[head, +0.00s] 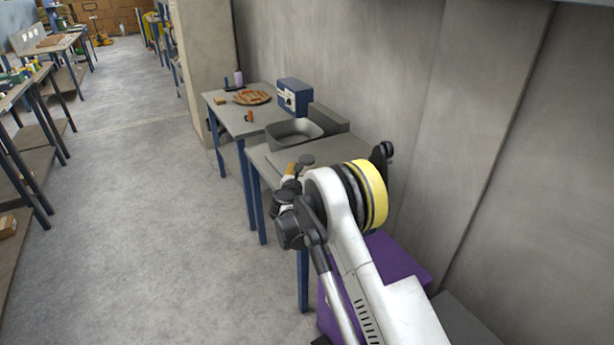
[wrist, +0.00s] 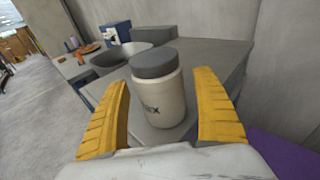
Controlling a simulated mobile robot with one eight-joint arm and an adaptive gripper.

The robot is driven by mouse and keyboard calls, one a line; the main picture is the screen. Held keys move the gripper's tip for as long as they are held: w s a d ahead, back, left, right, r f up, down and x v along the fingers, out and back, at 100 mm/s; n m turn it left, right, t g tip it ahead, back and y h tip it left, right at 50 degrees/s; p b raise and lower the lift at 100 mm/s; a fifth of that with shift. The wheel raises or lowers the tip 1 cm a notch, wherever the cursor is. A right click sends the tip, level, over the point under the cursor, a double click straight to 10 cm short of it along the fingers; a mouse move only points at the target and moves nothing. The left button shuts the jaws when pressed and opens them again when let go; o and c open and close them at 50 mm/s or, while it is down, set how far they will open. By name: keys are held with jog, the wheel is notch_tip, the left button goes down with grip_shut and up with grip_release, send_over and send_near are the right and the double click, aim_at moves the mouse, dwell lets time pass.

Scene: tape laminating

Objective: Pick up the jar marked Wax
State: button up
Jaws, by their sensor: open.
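In the wrist view a cream jar with a grey lid (wrist: 157,95) stands upright on the grey table (wrist: 208,57). Dark lettering is partly in view on its side, ending in what looks like "X"; the rest is turned away. My gripper (wrist: 163,110) is open, with one yellow finger on each side of the jar and a gap at both sides. In the head view my gripper (head: 291,170) is at the near table, mostly hidden by my own arm. The jar's grey lid (head: 306,160) shows just beyond it.
A grey basin (head: 295,134) and a blue box-shaped device (head: 294,97) stand behind the jar. A brown plate (head: 252,97) and small items lie on the farther table (head: 222,112). A wall (head: 400,70) borders the tables on the right.

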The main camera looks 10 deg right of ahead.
jog(key=shift+w+d, duration=0.1)
jog(key=shift+w, duration=0.1)
jog(key=c, duration=1.5)
jog(key=shift+r, duration=0.15)
